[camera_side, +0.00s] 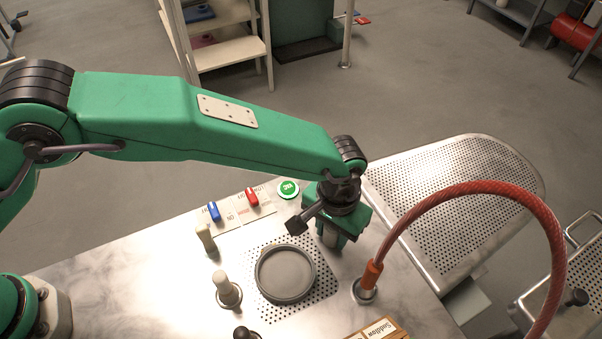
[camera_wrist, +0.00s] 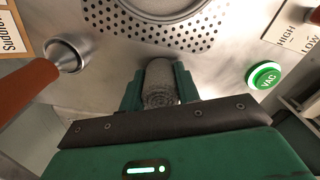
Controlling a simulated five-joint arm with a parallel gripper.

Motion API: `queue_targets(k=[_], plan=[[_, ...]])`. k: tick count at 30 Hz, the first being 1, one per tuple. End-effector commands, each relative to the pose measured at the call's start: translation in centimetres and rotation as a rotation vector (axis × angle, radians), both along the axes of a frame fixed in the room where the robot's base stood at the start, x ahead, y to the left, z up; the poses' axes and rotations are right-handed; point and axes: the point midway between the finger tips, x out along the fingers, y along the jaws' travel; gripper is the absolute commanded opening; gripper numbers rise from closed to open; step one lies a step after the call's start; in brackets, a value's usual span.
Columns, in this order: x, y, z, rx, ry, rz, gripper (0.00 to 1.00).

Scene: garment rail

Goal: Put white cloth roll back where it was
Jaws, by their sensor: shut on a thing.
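My gripper (camera_side: 332,236) points down over the metal worktop, between the round grey dish (camera_side: 262,290) and the base of the red hose. In the wrist view my gripper (camera_wrist: 158,84) is shut on the white cloth roll (camera_wrist: 160,78), which looks grey and rough there. The roll is between the two green fingers, with its textured end facing the camera. In the side view the fingers mostly hide the roll. I cannot tell whether it touches the worktop.
A red hose (camera_side: 462,187) arches up from its socket, close right of my gripper. A green VAC button (camera_side: 289,189), blue switch (camera_side: 213,211) and red switch (camera_side: 252,197) lie to the left. Pale upright pegs (camera_side: 227,291) stand left of the dish.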

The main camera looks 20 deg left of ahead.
Motion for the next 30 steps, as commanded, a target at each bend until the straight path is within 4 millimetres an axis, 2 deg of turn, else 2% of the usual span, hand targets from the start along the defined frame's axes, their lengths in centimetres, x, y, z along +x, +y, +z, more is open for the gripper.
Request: queue_targets(k=[8, 9, 11, 12, 23, 30], plan=[[0.0, 0.0, -0.3, 0.0, 0.0, 0.0, 0.11], [0.0, 0.0, -0.3, 0.0, 0.0, 0.0, 0.4], [0.0, 0.0, -0.3, 0.0, 0.0, 0.0, 0.52], [0.0, 0.0, -0.3, 0.0, 0.0, 0.0, 0.54], [0.0, 0.0, -0.1, 0.0, -0.001, 0.0, 0.54], [0.0, -0.1, 1.6, -0.003, -0.001, 0.0, 0.54]])
